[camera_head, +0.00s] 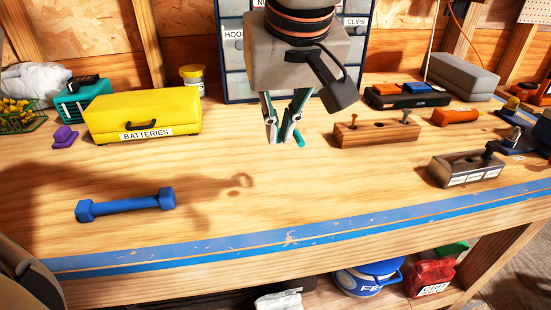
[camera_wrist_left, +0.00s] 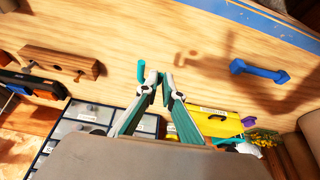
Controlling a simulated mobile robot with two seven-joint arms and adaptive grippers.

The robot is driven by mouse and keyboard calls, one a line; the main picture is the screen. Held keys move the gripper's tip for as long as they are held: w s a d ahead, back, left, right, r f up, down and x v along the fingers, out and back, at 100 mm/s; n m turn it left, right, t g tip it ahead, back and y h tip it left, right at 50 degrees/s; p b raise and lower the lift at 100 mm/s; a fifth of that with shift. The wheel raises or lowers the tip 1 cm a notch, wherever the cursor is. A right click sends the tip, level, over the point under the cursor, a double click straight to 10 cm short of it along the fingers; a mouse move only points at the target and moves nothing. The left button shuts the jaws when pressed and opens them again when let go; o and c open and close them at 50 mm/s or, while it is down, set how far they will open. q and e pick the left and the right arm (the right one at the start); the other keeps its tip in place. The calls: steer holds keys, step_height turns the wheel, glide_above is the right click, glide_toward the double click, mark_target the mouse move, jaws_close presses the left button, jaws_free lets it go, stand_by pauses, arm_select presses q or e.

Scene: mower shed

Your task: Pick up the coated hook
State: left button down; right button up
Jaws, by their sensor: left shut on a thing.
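The coated hook is a small teal piece that shows at the fingertips of my left gripper in the head view (camera_head: 299,138) and in the left wrist view (camera_wrist_left: 141,73). My left gripper (camera_head: 279,139) is shut on it above the wooden workbench (camera_head: 235,225). In the wrist view the fingers (camera_wrist_left: 162,82) come together at one end of the hook, and the rest sticks out to the side. Part of the hook is hidden between the fingertips. My right gripper is in neither view.
A yellow batteries box (camera_head: 145,112) and a blue dumbbell (camera_head: 125,205) lie at the left. A drawer cabinet (camera_head: 233,55) stands behind the gripper. A wooden block with pegs (camera_head: 377,133) and a grey labelled block (camera_head: 467,168) lie at the right. The bench's front middle is clear.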

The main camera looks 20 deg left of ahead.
mark_target(280, 141)
arm_select(q)
step_height(280, 141, up, 8)
steer(key=p, duration=0.1)
steer(key=shift+f+p, duration=0.15)
steer(key=shift+p, duration=0.2)
steer(key=c, duration=0.6)
jaws_free()
